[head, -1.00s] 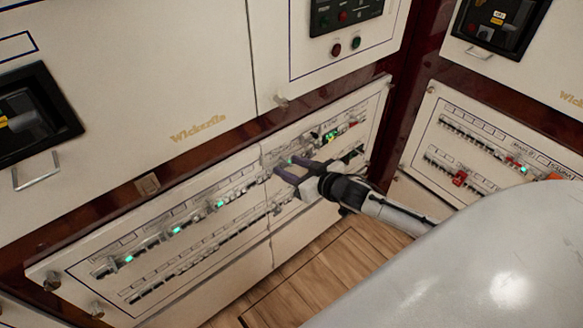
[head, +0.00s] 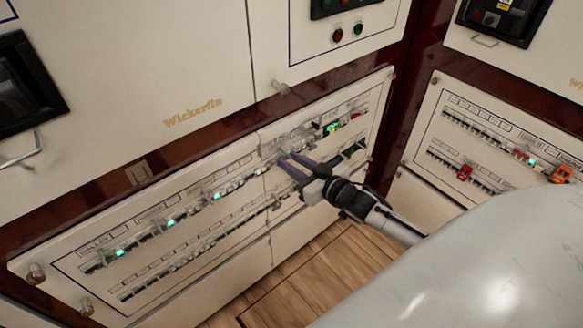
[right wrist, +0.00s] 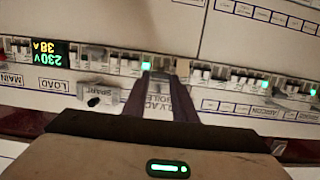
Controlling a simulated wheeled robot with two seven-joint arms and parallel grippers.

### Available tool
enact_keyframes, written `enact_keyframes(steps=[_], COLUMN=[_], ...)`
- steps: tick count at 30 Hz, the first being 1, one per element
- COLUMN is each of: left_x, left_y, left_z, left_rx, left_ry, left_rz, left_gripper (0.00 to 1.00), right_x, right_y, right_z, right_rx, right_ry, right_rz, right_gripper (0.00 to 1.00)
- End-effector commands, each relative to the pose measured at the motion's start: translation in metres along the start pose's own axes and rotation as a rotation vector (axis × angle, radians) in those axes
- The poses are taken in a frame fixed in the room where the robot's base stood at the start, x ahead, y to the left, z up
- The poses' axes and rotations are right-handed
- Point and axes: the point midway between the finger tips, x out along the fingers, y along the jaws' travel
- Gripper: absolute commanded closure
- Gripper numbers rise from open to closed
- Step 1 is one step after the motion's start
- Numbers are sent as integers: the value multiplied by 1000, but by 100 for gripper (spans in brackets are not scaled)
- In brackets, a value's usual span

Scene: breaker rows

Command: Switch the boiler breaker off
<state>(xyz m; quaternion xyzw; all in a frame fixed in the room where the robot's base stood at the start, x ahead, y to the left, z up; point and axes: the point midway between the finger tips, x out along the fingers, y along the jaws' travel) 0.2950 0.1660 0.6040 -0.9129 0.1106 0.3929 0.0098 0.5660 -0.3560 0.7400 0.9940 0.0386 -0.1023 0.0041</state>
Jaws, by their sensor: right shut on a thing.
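My right gripper (head: 288,160) is at the upper breaker row of the low white panel (head: 225,262), near the panel's middle seam. In the right wrist view its two dark fingers (right wrist: 165,76) reach the row on either side of a breaker, shut on it. An upside-down label between the fingers (right wrist: 180,106) seems to read BOILER, so I take this as the boiler breaker (right wrist: 163,71). A green light (right wrist: 147,66) glows by the left fingertip. The fingers hide most of the breaker, so its lever position cannot be told. My left gripper is not in view.
A green-and-yellow meter display (right wrist: 39,54) sits along the row. Other breakers with green lights (head: 171,222) line the panel. A second panel (head: 430,125) with red parts stands at the right. Wooden floor (head: 300,275) lies below.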

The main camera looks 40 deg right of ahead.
Motion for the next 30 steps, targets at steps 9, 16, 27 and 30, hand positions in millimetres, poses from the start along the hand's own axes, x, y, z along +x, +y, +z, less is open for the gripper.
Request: enact_keyframes(steps=[9,16,27,30], left_x=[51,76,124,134], left_y=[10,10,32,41], left_z=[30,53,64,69], left_rx=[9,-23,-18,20], left_ry=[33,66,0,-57], left_rz=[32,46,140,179], left_gripper=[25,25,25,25], right_x=[3,6,13,15], right_y=[0,0,0,0], right_z=[34,45,57,58], right_rx=[4,2,0,0], right_ry=[289,487,755,810], right_rz=[2,2,1,1], right_gripper=[97,97,97,97])
